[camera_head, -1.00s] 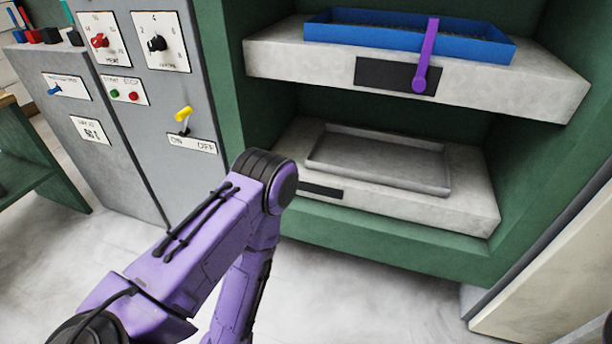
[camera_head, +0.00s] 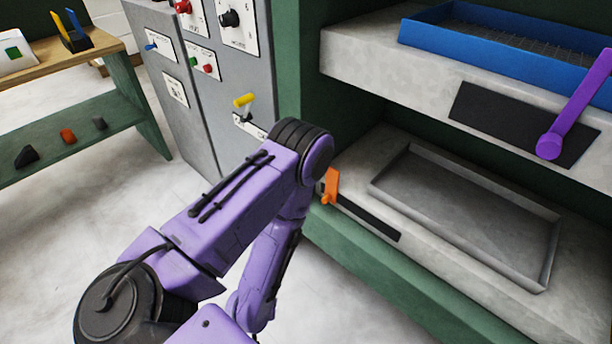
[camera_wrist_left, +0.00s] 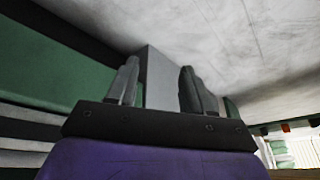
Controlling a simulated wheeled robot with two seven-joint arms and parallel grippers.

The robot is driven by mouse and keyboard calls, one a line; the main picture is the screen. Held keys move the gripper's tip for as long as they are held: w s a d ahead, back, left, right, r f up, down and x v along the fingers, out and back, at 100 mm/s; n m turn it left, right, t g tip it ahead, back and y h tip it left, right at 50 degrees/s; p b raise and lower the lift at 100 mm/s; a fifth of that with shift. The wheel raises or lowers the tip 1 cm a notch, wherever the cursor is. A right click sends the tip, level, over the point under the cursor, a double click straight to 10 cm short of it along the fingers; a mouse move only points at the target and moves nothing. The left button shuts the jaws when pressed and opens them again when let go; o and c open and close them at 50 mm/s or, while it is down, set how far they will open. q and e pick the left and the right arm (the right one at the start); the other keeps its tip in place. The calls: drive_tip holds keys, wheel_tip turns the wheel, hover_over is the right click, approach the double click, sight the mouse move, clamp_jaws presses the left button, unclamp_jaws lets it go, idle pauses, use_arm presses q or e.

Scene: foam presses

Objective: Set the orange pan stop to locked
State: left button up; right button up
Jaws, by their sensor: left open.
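The orange pan stop (camera_head: 330,186) is a small upright lever at the left end of a dark plate (camera_head: 368,217) on the front of the lower press shelf. My left forearm stands just to its left and may hide part of it. My left gripper is out of sight in the head view, behind or below my arm. In the left wrist view my left gripper (camera_wrist_left: 160,85) has its two dark fingers apart with nothing between them. The pan stop does not show there. My right gripper is not in view.
A grey pan (camera_head: 465,205) lies on the lower shelf. A blue tray (camera_head: 500,45) and a purple lever (camera_head: 575,105) are on the upper shelf. A grey control cabinet with a yellow switch (camera_head: 244,100) stands behind my arm. A workbench (camera_head: 75,60) is at left. The floor is clear.

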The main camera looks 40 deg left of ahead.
use_arm(q)
drive_tip(key=w+a+f+m+h+b, duration=0.1)
drive_tip(key=w+f+b, duration=0.2)
drive_tip(key=w, duration=0.4)
drive_tip(key=w+f+b, duration=0.2)
drive_tip(key=w+b, duration=0.1)
drive_tip(key=w, duration=0.4)
drive_tip(key=m+t+h+b, duration=0.1)
drive_tip(key=m+h+b, duration=0.45)
drive_tip(key=b, duration=0.75)
approach(323, 200)
drive_tip(key=shift+m+y, duration=0.25)
drive_tip(key=shift+y, duration=0.2)
drive_tip(key=x, duration=0.2)
drive_tip(key=b+x, duration=0.1)
drive_tip(key=x, duration=0.2)
drive_tip(key=b+x, duration=0.1)
drive_tip(key=x, duration=0.2)
drive_tip(key=shift+d+f, duration=0.1)
drive_tip(key=shift+d, duration=0.35)
clamp_jaws()
